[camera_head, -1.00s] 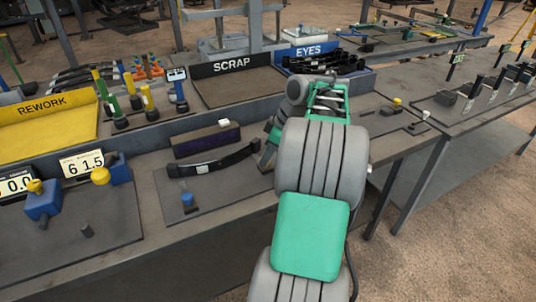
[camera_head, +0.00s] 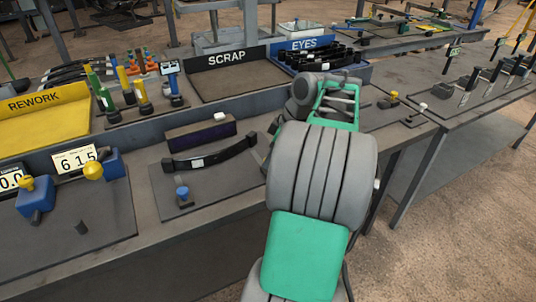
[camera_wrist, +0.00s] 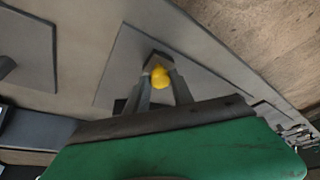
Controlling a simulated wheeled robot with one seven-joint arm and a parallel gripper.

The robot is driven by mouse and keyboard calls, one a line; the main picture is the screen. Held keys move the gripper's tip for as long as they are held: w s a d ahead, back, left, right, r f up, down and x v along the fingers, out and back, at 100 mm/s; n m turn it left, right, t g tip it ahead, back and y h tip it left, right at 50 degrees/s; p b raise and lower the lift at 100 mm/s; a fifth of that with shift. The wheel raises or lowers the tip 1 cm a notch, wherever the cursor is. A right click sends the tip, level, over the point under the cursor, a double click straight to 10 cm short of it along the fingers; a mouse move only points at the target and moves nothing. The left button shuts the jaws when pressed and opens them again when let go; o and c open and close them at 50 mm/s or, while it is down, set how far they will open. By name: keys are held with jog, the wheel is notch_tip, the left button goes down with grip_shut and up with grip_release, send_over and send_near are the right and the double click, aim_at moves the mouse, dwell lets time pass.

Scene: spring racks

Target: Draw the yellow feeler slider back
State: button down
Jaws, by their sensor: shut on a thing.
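In the wrist view the yellow knob of the feeler slider (camera_wrist: 160,77) sits between the tips of my two grey fingers. My gripper (camera_wrist: 161,84) is shut on it from its two sides. The slider stands over a dark grey plate (camera_wrist: 196,77) on the bench; its lower part is hidden by my fingers and green gripper body. In the head view my own arm covers the gripper and the held knob. A yellow knob (camera_head: 394,97) shows to the right of my arm there; I cannot tell whether it is the same one.
Left of my arm lie a black leaf spring (camera_head: 212,155) and a blue-topped knob (camera_head: 182,192). A white knob (camera_head: 422,107) stands at the right. Behind are the yellow REWORK tray (camera_head: 45,133), the SCRAP tray (camera_head: 235,84) and the EYES bin (camera_head: 366,72).

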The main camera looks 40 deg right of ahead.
jog(key=shift+s, duration=0.15)
jog(key=c, duration=1.3)
grip_release()
jog(key=shift+s, duration=0.15)
jog(key=shift+o, duration=1)
jog(key=p+v, duration=0.3)
jog(key=v, duration=0.4)
jog(key=shift+r, duration=0.4)
